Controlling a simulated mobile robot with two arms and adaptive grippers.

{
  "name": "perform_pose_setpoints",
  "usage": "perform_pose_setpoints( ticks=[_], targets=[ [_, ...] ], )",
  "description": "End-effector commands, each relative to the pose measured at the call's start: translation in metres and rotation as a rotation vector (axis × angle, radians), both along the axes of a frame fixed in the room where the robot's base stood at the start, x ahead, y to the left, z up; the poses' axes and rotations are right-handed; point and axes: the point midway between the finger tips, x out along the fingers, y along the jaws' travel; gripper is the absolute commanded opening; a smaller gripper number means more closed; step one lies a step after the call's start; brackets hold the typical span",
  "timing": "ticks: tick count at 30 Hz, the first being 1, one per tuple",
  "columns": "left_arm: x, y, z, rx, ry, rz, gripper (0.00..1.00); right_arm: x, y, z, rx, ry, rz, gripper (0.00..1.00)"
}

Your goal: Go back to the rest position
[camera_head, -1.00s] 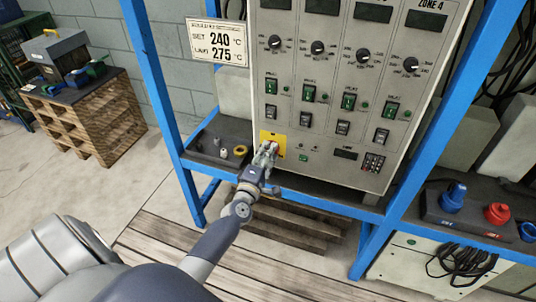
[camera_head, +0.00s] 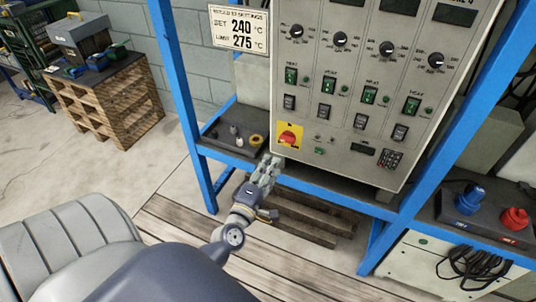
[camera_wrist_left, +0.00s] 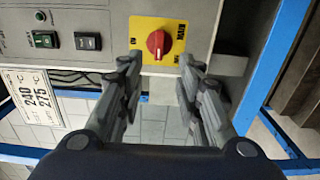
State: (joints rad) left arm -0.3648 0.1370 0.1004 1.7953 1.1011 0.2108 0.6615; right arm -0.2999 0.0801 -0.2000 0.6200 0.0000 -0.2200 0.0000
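My left gripper (camera_head: 268,170) is just below the lower left corner of the grey control panel (camera_head: 335,165), apart from it. In the left wrist view its two fingers (camera_wrist_left: 157,75) stand apart with nothing between them, so it is open. The red rotary switch (camera_head: 288,138) on its yellow plate is on the panel just above the gripper. In the left wrist view the red knob (camera_wrist_left: 157,43) shows beyond the fingertips, its grip bar along the picture's vertical. My right gripper is not in view.
The blue frame (camera_head: 184,90) stands around the panel. A dark shelf (camera_head: 222,139) with small parts and a yellow ring is left of the gripper. A wooden pallet stack (camera_head: 110,100) stands at the far left. Blue and red connectors (camera_head: 514,218) sit at the right.

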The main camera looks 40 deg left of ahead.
Motion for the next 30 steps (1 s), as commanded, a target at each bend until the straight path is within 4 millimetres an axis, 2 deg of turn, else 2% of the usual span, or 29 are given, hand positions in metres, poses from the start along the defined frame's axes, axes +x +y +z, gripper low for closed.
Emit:
perform_pose_setpoints(
  ticks=[5, 20, 22, 23, 26, 29, 30],
  targets=[
    [-0.008, -0.002, 0.0, -0.001, 0.0, -0.001, 0.33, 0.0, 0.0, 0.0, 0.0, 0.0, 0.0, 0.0],
    [-0.007, -0.002, 0.0, 0.0, 0.0, -0.001, 0.33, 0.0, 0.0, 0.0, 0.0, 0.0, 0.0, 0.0],
    [-0.008, -0.003, -0.005, 0.008, 0.012, -0.004, 0.33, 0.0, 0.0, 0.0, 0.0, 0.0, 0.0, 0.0],
    [-0.008, -0.004, -0.01, 0.019, 0.025, -0.008, 0.33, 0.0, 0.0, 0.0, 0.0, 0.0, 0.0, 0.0],
    [-0.011, -0.014, -0.045, 0.091, 0.109, -0.041, 0.33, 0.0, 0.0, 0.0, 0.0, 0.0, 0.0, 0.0],
    [-0.021, -0.032, -0.105, 0.221, 0.256, -0.112, 0.33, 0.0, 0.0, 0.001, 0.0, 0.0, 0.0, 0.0],
    [-0.028, -0.04, -0.133, 0.283, 0.323, -0.151, 0.33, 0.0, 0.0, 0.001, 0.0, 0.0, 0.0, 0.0]
  ],
)
